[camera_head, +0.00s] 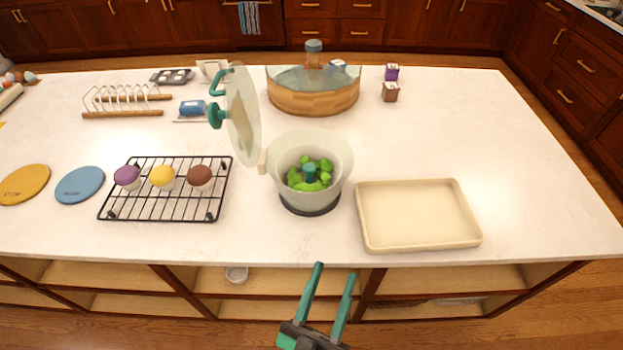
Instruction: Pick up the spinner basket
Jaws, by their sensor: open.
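The spinner basket (341,166) is a pale, round bowl shape near the middle of the white counter, with green leafy pieces and a teal centre post inside. I cannot clearly tell the basket's wall from the spinner's outer bowl around it. The spinner stands on a dark round base (310,208). Its pale lid (243,115) with teal handles stands open, tilted up at the left. My gripper (335,270) has two teal fingers, apart and empty. It shows in front of the counter's near edge, below the spinner in the picture, not touching it.
A cream tray (418,247) lies close right of the spinner. A black cooling rack (150,214) with three cupcakes is at left. A wooden-sided bowl (312,98) stands behind. Open shelves (440,279) lie under the counter edge. The counter's right side is clear.

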